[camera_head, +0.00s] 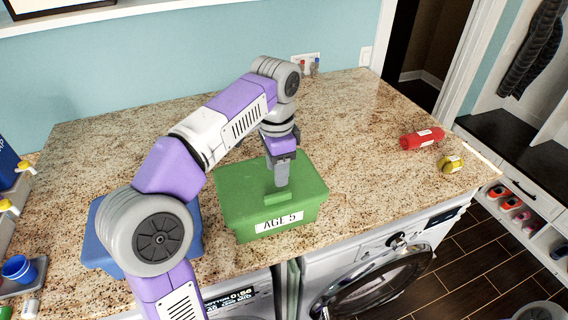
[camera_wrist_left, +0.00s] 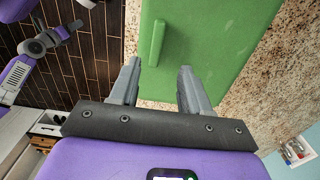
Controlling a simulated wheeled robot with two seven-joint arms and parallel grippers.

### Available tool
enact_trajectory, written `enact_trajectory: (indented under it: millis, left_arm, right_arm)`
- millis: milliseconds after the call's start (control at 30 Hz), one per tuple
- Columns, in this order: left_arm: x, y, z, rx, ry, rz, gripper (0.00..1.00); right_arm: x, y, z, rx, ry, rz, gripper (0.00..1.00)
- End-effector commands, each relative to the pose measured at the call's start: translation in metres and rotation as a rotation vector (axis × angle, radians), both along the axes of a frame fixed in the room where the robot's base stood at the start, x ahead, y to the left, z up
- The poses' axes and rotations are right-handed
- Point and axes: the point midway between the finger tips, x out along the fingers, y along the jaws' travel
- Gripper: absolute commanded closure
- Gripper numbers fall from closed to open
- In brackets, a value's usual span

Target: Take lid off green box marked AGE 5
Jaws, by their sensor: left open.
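The green box (camera_head: 271,192) marked AGE 5 stands on the granite counter, with its label facing front. Its green lid is on and has a raised bar handle (camera_head: 277,198) on top. In the left wrist view the handle (camera_wrist_left: 157,42) lies ahead of the fingertips, roughly in line with the gap between them. My left gripper (camera_head: 281,184) points down over the lid at the handle. It also shows in the left wrist view (camera_wrist_left: 158,66), with its fingers apart and nothing between them. My right arm shows small in the left wrist view; its fingers cannot be made out.
A blue box (camera_head: 104,262) stands left of the green box, partly behind my left arm. A red bottle (camera_head: 422,138) and a yellow item (camera_head: 452,163) lie on the right of the counter. A blue cup (camera_head: 18,268) is at far left. The counter behind the green box is clear.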

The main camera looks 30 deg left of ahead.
Motion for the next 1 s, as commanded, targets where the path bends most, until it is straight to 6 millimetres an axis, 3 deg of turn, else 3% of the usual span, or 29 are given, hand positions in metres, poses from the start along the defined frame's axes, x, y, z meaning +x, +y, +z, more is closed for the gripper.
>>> enact_trajectory:
  millis: [500, 800, 833, 1000]
  left_arm:
    - [0.005, -0.002, -0.067, 0.000, 0.003, 0.002, 0.53]
    - [0.006, -0.003, -0.072, 0.000, 0.001, 0.002, 0.53]
    - [0.006, -0.003, -0.072, 0.000, 0.001, 0.002, 0.55]
    - [0.006, -0.003, -0.072, 0.000, 0.001, 0.001, 0.81]
  right_arm:
    - [-0.001, 0.000, -0.017, -0.001, 0.001, -0.001, 0.57]
    - [-0.001, 0.000, -0.017, 0.000, 0.001, -0.001, 0.57]
    - [-0.001, 0.000, -0.017, 0.000, 0.001, -0.001, 0.57]
    - [-0.001, 0.000, -0.017, 0.000, 0.001, -0.001, 0.57]
